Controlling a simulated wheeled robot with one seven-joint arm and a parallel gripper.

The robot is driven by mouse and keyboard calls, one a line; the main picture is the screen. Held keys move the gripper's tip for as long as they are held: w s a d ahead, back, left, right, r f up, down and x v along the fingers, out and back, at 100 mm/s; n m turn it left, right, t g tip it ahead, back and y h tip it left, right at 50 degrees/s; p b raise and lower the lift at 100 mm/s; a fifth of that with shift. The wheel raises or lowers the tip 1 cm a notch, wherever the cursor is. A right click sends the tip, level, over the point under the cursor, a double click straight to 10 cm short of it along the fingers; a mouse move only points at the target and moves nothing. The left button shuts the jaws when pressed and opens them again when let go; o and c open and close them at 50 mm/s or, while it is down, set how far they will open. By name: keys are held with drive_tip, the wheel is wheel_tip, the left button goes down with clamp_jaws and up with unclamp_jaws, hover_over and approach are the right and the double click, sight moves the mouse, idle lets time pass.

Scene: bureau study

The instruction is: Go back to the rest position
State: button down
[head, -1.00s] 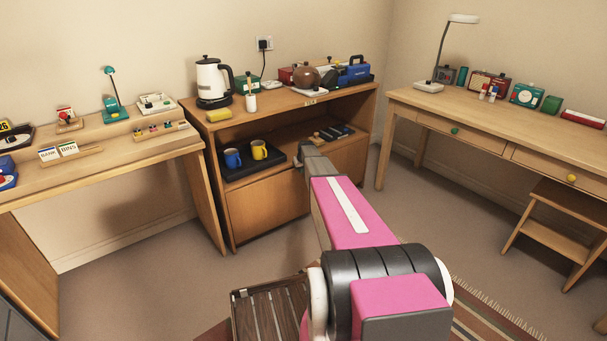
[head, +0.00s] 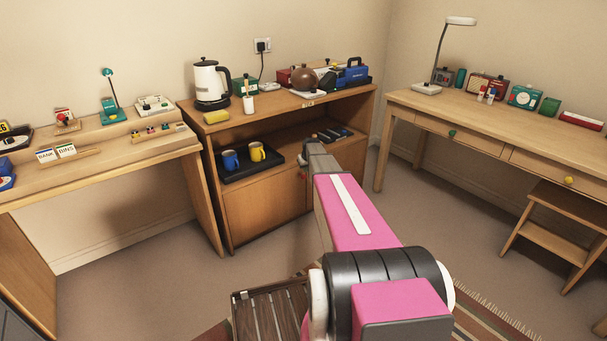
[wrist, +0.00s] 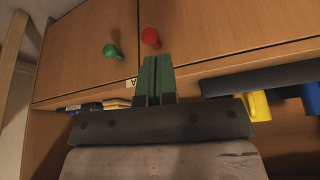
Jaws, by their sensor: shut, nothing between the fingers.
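My gripper shows in the wrist view (wrist: 157,75). Its two green fingers are together with nothing between them. They point toward the wooden cabinet (head: 264,204), near a red knob (wrist: 150,37) and a green knob (wrist: 111,50) on its doors. I cannot tell whether the fingers touch the cabinet. In the head view my pink and grey arm reaches forward to the cabinet front and hides the gripper itself.
A black tray (head: 235,175) with a blue mug (head: 230,159) and a yellow mug (head: 257,152) sits on the cabinet's open shelf. A kettle (head: 207,80) stands on top. Desks flank the cabinet left (head: 110,165) and right (head: 400,97). A stool (head: 553,245) stands right.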

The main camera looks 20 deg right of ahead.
drive_tip(key=s+a+r+g, duration=0.1)
drive_tip(key=s+a, duration=0.5)
drive_tip(key=s, duration=0.8)
drive_tip(key=s+a+r+g, duration=0.2)
drive_tip(key=s+a, duration=0.5)
drive_tip(key=s, duration=0.7)
drive_tip(key=s+a+r+m+g, duration=0.1)
drive_tip(key=s+a+r, duration=0.2)
drive_tip(key=s, duration=1.2)
drive_tip(key=a, duration=0.3)
drive_tip(key=shift+a+r, duration=0.3)
drive_tip(key=shift+r, duration=0.1)
